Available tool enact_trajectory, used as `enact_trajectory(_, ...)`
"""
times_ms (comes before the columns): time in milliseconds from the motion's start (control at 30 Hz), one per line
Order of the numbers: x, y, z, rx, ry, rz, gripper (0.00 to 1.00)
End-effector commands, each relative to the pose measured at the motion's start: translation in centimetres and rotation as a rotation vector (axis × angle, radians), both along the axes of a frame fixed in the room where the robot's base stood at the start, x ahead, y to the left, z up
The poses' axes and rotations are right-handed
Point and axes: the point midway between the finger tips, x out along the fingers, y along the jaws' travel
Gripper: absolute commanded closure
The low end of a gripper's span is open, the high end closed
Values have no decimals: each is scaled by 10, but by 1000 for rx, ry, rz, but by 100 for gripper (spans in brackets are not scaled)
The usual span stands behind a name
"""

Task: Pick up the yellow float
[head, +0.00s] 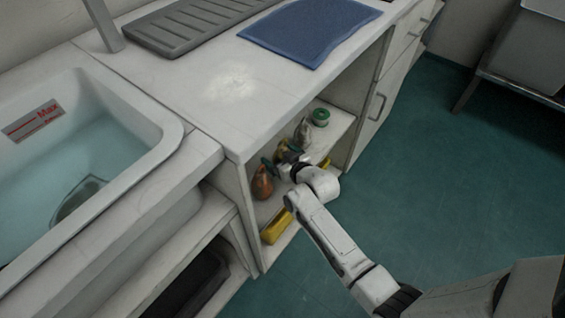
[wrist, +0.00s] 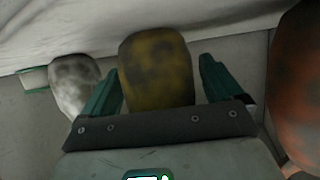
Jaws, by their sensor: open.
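The yellow float (wrist: 157,68) is a dull, dark-mottled yellow rounded body in the middle of the wrist view. My gripper (wrist: 160,82) is open, with one teal finger on each side of the float. A gap shows on the right side; on the left, I cannot tell whether the finger touches it. The float's lower part is hidden behind the gripper's dark front plate. In the head view, the yellow float (head: 281,147) is partly hidden by my gripper (head: 277,161), which reaches into the open shelf under the counter.
An orange float (head: 262,183) and a grey-white float (head: 302,134) stand on either side. A green-and-white roll (head: 320,117) stands farther along the shelf. A yellow object (head: 277,226) lies on the lower level. The counter (head: 225,85) overhangs the shelf; the teal floor (head: 440,170) is clear.

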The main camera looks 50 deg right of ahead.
Motion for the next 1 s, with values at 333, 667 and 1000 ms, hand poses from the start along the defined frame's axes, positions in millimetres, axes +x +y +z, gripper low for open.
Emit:
enact_trajectory(333, 4, -1, -1, 0, 0, 0, 11)
enact_trajectory(667, 4, -1, -1, 0, 0, 0, 43)
enact_trajectory(1000, 4, -1, -1, 0, -1, 0, 65)
